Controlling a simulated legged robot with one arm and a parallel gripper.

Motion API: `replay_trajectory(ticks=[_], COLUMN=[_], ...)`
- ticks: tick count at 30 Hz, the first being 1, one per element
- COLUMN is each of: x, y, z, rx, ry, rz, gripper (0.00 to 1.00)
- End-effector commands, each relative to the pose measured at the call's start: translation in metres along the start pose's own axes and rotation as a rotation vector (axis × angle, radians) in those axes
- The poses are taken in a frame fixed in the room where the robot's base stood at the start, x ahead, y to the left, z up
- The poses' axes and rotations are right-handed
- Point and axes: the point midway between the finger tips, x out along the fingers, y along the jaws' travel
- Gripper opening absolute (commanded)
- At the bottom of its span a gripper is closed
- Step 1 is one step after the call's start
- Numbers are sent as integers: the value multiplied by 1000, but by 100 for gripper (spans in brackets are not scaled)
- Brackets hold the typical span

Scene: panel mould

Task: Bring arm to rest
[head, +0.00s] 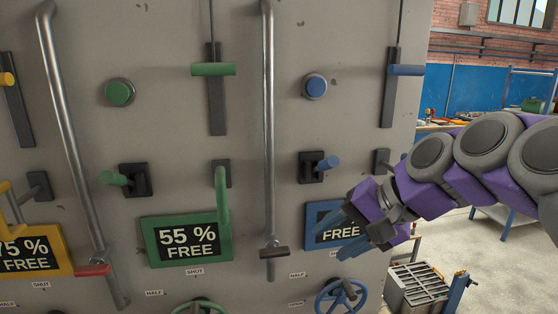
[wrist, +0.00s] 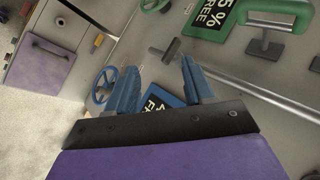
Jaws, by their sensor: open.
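My arm (head: 435,165), purple and grey, reaches in from the right in the head view. My gripper (head: 343,232) has blue fingers spread apart, with nothing between them. It is in front of the blue-framed display (head: 318,222) and hides its right part; I cannot tell the gap to the panel. In the wrist view the open gripper (wrist: 158,72) has one finger on each side, with the blue display (wrist: 160,100) showing between them. A metal rod with a dark crossbar handle (wrist: 166,51) lies beyond the fingertips.
The grey panel (head: 150,40) carries green, blue and yellow controls. A blue handwheel (head: 341,296) is below my gripper and a blue lever (head: 327,163) is above left. A vertical metal rod (head: 268,120) stands left. Open floor (head: 480,240) and a grey crate (head: 415,288) are at right.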

Motion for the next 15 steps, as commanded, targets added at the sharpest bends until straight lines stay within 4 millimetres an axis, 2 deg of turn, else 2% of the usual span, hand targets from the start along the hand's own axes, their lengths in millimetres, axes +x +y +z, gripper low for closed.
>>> replay_trajectory(ticks=[1,5,6,8,12,15], x=[25,70,82,98,130,144], y=[20,68,86,112,180,230], z=[20,66,79,99,144,175], rx=[-30,-103,-124,-155,-222,-265], ry=[-25,-84,-102,-131,-197,-248], rz=[55,194,239,302,450,549], gripper=[52,52,52,52,52,52])
